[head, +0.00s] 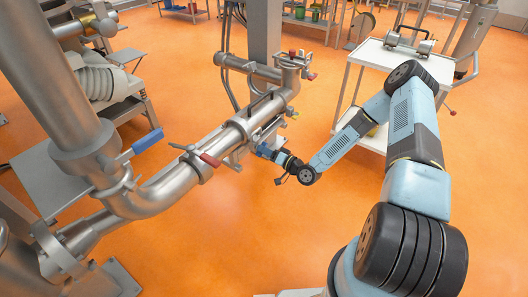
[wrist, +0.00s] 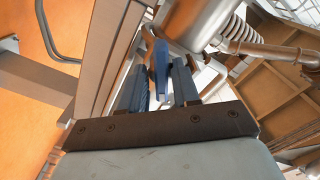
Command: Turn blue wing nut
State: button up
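The blue wing nut (wrist: 159,62) shows in the wrist view as an upright blue piece between the two dark blue fingers of my gripper (wrist: 160,78). The fingers stand apart, one on each side of it. Narrow gaps seem to show beside it; firm contact is not visible. In the head view my gripper (head: 268,152) is at the right side of the steel pipe assembly (head: 220,143), by its clamp hardware. The wing nut cannot be told apart from the blue fingers there.
A red-handled valve (head: 205,157) and a blue-handled lever (head: 147,142) stick out of the pipework to the left. A white cart (head: 375,52) stands behind my arm. The orange floor (head: 260,235) in front of the pipe is clear.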

jog(key=shift+o, duration=0.8)
jog(key=shift+w+d+f, duration=0.1)
jog(key=shift+d+f, duration=0.05)
jog(key=shift+d, duration=0.05)
jog(key=shift+o, duration=0.2)
jog(key=shift+a, duration=0.1)
jog(key=v, duration=1.4)
jog(key=shift+a, duration=0.1)
